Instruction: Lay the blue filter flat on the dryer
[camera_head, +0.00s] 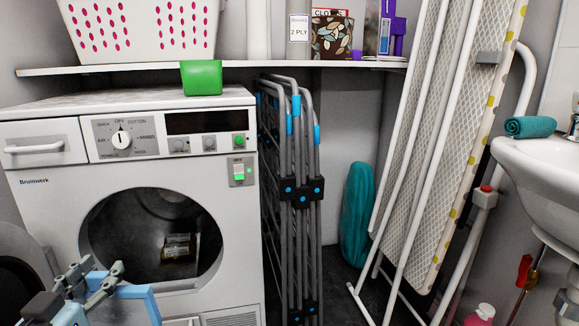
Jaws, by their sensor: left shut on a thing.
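The blue filter (138,291) is a light blue frame at the lower left, in front of the dryer's open round door opening. My left gripper (92,283) is shut on it, and the filter is held tilted, below the level of the dryer top. Part of the filter is hidden by the gripper and the picture's lower edge. The white dryer (50,207) stands at the left, with its flat top (110,101) under a shelf.
A green container (201,78) stands on the dryer top at the back right. The white shelf (230,67) with a laundry basket (139,28) hangs low above it. Folded drying racks (300,190), an ironing board (450,130) and a basin (540,175) are to the right.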

